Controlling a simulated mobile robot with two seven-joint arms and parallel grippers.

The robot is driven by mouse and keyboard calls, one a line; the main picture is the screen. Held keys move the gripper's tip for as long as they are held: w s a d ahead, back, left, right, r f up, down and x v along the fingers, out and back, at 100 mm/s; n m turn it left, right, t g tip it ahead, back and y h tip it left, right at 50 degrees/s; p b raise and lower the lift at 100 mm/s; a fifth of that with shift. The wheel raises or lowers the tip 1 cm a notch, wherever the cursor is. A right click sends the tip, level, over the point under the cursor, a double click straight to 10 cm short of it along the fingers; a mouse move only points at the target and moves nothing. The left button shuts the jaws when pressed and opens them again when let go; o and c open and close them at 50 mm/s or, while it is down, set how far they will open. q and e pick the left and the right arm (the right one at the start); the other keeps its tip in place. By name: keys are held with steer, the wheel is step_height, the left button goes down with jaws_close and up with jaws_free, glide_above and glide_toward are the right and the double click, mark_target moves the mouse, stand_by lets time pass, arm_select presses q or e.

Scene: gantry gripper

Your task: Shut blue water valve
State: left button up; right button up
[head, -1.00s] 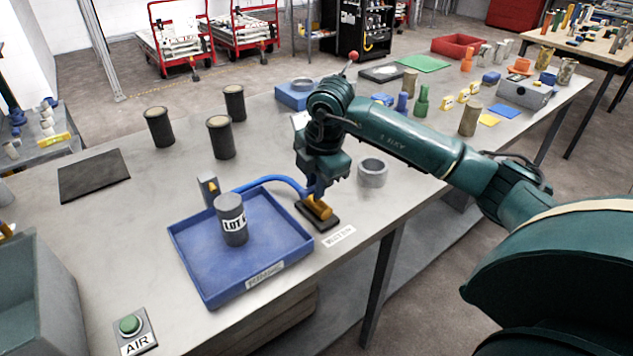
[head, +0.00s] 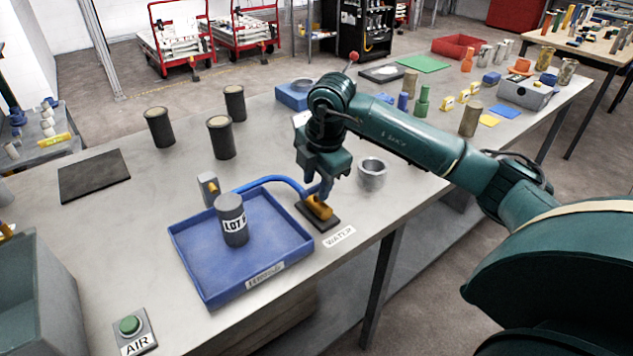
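The water valve (head: 319,208) has a brass-coloured body on a black base plate near the front edge of the table, beside a white label (head: 339,236) reading WATER. A blue hose (head: 268,181) runs from it towards a small grey fitting. My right gripper (head: 322,187) points down directly at the top of the valve. A small dark-blue part, perhaps the valve's handle, shows by its fingertips. The fingers and that part overlap, so I cannot tell whether they are closed on it. My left gripper is out of view.
A blue tray (head: 207,275) with a dark cylinder (head: 233,227) marked LOT stands left of the valve. A grey ring-like cup (head: 371,174) stands close right of my gripper. Several dark cylinders (head: 221,140) stand farther back. A green AIR button (head: 130,325) is at front left.

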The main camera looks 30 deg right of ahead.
step_height(320, 180, up, 12)
steer(key=s, duration=0.2)
steer(key=shift+s+r, duration=0.15)
steer(key=shift+s, duration=0.05)
steer(key=shift+d, duration=0.1)
stand_by(0.3)
